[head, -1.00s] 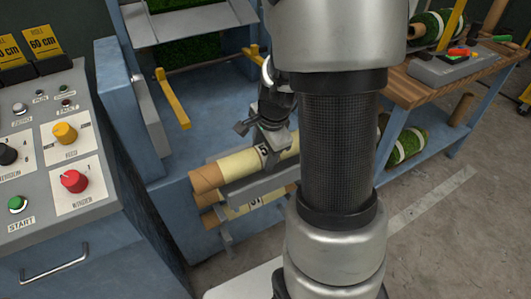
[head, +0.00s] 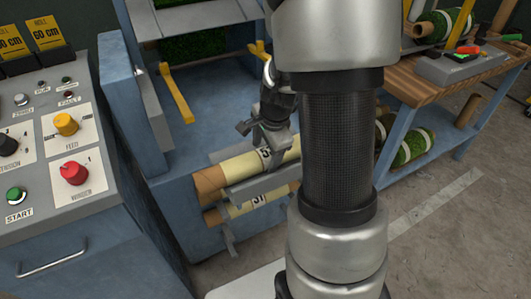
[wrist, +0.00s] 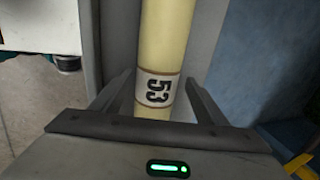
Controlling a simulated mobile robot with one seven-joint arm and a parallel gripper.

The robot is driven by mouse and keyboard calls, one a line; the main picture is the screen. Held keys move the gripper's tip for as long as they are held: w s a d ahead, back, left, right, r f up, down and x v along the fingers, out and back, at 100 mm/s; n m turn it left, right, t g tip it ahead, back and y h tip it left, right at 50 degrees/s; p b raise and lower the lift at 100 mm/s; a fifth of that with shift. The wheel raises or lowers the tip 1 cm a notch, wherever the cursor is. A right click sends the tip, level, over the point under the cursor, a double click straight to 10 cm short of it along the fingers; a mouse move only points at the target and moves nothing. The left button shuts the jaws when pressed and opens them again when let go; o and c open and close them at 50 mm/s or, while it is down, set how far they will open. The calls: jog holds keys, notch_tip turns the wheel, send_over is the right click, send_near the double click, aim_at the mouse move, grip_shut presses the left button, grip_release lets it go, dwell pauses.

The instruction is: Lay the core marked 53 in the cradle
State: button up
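The core marked 53 (head: 236,168) is a pale yellow roll with a brown end and a white label. It lies slantwise along a grey, cradle-like support (head: 258,186) low on the blue machine. My gripper (head: 266,146) is over the core, near its label. In the wrist view the core (wrist: 166,35) runs between the two fingers of my gripper (wrist: 160,82), label facing the camera. Narrow gaps show between fingers and core, so the gripper looks open around it.
A core marked 31 (head: 250,204) lies just below. A control panel (head: 55,150) stands at the left. A wooden bench (head: 420,90) with turf rolls is at the right, with open floor in front of it.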

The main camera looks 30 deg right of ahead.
jog(key=shift+s+f, duration=0.2)
jog(key=shift+s, duration=0.15)
jog(key=w+p+v, duration=0.1)
jog(key=p+v, duration=0.6)
jog(key=v, duration=1.1)
jog(key=s+a+r+n+t, duration=0.3)
jog(key=s+a+r+n, duration=0.9)
jog(key=n, duration=0.6)
notch_tip(320, 180, up, 16)
jog(key=p, duration=1.6)
jog(key=shift+s+g+p, duration=0.2)
jog(key=shift+g+p, duration=0.1)
jog(key=shift+s+d, duration=0.1)
